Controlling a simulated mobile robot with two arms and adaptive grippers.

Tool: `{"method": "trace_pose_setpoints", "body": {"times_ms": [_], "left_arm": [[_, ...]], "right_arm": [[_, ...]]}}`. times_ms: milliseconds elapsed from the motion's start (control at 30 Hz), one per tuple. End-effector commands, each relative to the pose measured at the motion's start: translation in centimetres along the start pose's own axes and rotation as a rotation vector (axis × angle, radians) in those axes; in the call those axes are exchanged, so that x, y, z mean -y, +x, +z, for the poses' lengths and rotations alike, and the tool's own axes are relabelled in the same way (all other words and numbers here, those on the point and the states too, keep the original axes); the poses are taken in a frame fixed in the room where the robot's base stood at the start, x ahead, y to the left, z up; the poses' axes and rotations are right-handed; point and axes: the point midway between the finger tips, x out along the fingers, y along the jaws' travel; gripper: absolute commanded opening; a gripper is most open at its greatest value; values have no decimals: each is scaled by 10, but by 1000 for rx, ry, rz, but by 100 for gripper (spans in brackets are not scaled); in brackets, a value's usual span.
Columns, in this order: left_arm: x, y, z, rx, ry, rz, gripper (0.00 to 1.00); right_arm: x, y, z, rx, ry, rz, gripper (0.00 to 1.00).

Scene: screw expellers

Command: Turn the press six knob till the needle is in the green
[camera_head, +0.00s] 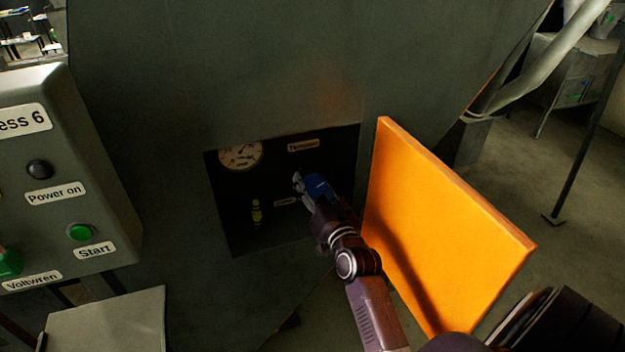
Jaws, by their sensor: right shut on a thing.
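My right gripper (308,184) reaches up into the dark recess (238,240) in the front of the press (200,70). It is shut on the blue knob (320,187), which the fingers partly hide. A round white gauge (241,154) sits at the upper left of the recess, left of the gripper. Its face is small, and I cannot tell where the needle points or whether it is in the green. My left gripper is not in view.
An orange door panel (440,230) stands open right beside my right arm. A yellow fitting (256,213) is low in the recess. The "Press 6" control box (75,150), with a green Start button (80,232), is at the left. Open floor (575,270) lies at the right.

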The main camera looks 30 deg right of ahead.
Motion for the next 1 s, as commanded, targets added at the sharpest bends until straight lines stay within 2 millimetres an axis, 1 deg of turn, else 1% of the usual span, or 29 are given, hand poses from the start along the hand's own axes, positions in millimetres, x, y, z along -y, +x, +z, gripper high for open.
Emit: {"method": "trace_pose_setpoints", "body": {"times_ms": [33,200,400,967,1000], "left_arm": [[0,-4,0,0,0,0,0],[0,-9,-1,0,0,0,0],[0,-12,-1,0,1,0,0],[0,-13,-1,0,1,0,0],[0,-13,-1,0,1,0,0]], "right_arm": [[1,0,-2,0,35,0,24],[0,0,-2,-1,135,0,24],[0,0,-1,-2,206,0,24],[0,0,-1,-2,236,0,24],[0,0,-1,-2,236,-1,51]]}}
